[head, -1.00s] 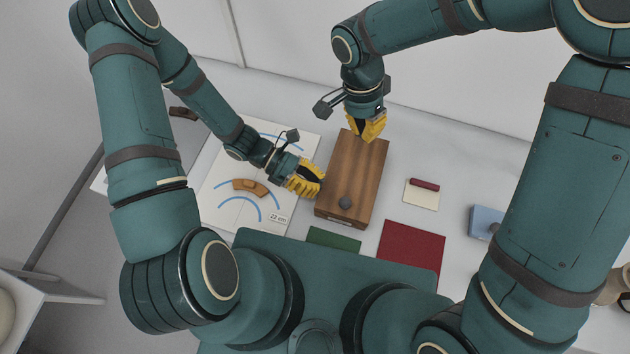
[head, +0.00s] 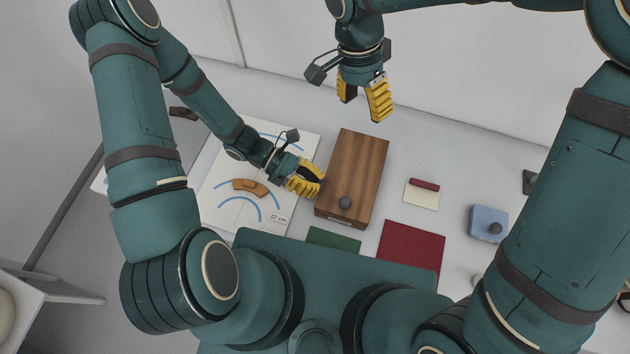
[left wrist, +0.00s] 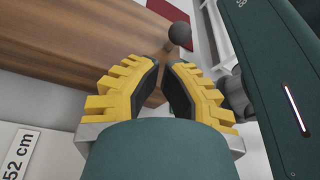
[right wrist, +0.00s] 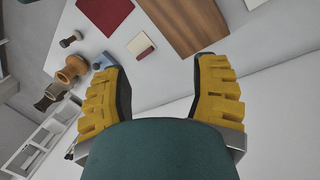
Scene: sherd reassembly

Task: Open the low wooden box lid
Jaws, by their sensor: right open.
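The low wooden box (head: 352,175) stands on the table with its brown lid down. A dark round knob (head: 345,203) sits near the lid's front end; it also shows in the left wrist view (left wrist: 180,34). My left gripper (head: 321,183) is low beside the box's left side, its fingertips close together with a narrow gap. Whether they touch the box is unclear. My right gripper (head: 362,104) is open and empty above and behind the box's far end. The lid's far end also shows in the right wrist view (right wrist: 188,25).
A white sheet (head: 225,190) with blue arcs and a brown sherd (head: 250,187) lies left of the box. Right of it are a small red-and-cream item (head: 422,198), a red mat (head: 412,246) and a blue block (head: 488,222). A green mat (head: 333,239) lies in front.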

